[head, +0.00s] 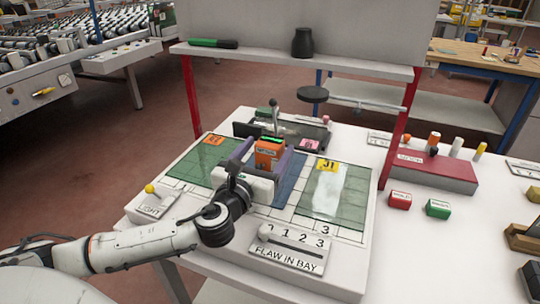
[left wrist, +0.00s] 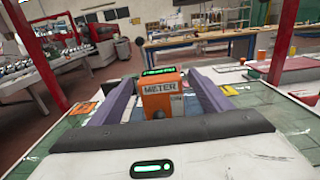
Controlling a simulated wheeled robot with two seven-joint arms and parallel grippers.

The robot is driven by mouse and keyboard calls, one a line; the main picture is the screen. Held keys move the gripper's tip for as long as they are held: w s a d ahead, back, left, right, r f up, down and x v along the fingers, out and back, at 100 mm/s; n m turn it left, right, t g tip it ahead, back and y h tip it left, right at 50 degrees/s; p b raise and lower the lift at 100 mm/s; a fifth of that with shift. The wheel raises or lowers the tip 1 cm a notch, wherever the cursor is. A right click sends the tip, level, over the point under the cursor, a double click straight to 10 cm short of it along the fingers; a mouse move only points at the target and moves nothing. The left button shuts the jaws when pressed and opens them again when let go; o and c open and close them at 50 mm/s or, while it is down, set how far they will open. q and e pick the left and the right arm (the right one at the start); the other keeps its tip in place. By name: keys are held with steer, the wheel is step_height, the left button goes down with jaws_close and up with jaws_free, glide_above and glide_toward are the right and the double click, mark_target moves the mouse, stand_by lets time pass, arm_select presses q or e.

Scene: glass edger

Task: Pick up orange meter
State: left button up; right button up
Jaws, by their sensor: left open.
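The orange meter (head: 268,153) is a small upright box with a green-lit top, standing on the work table. In the left wrist view the meter (left wrist: 162,97) shows its "METER" label and sits between the two purple fingers. My left gripper (head: 262,150) is open, with one finger on each side of the meter. In the left wrist view the fingers of the left gripper (left wrist: 163,92) show gaps beside the meter, more clearly on its right. The meter's lower part is hidden by the gripper body. My right gripper is not in view.
A dark tray with a lever (head: 274,118) stands just behind the meter. A light switch box (head: 152,198) is at the left and a "FLAW IN BAY" panel (head: 289,250) at the front. Red posts (head: 398,122) hold a shelf above. Red and green blocks (head: 438,208) lie at the right.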

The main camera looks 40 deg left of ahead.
arm_select(q)
steer(key=shift+w, duration=0.15)
steer(key=shift+c, duration=0.2)
steer(key=shift+r, duration=0.1)
steer(key=c, duration=1.4)
